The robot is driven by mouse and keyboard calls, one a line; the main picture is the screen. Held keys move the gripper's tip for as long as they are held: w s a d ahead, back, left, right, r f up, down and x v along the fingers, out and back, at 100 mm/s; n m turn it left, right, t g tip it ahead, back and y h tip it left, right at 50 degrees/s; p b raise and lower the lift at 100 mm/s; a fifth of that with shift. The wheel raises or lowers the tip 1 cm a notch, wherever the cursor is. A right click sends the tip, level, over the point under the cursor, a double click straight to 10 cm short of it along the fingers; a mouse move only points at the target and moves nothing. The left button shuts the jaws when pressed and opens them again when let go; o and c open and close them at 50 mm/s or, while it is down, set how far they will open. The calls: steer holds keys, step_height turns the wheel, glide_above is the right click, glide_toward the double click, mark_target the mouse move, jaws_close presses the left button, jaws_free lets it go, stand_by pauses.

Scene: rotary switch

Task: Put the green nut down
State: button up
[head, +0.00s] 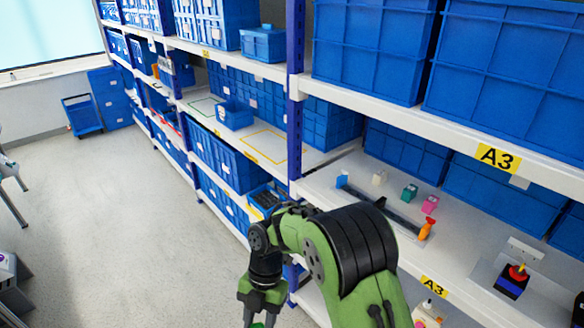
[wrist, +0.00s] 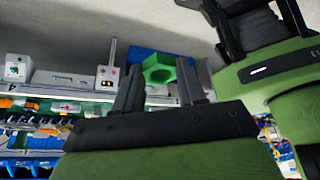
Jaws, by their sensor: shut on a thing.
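The green nut (wrist: 159,70) is a hexagonal ring with a hole through it. In the wrist view it sits between the two dark fingertips of my gripper (wrist: 161,84), which is shut on it. In the head view my gripper (head: 262,302) hangs low at the bottom, in front of the shelf rack and over the aisle side.
The A3 shelf (head: 460,235) carries small teal (head: 410,192) and pink (head: 430,204) blocks, an orange-handled thing (head: 426,229) and a red-knobbed switch (head: 517,273). A small blue bin (head: 234,115) stands on the left shelf beside bare marked areas. The floor (head: 110,220) at left is open.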

steer(key=shift+s+a+f, duration=0.1)
steer(key=shift+f, duration=0.1)
steer(key=w+d+f+m+t+b, duration=0.2)
steer(key=d+f+m, duration=0.3)
steer(key=m, duration=0.5)
steer(key=w+d+f+m+t+h+b, duration=0.1)
steer(key=w+d+f+m+t+b, duration=0.1)
steer(key=d+f+m, duration=0.4)
steer(key=w+d+f+m+t+b, duration=0.2)
steer(key=w+d+f+m+t, duration=0.2)
steer(key=d+m, duration=0.7)
step_height(320, 180, down, 2)
steer(key=m, duration=0.5)
steer(key=shift+w+d+t, duration=0.15)
steer(key=shift+d+t, duration=0.1)
steer(key=shift+t, duration=0.15)
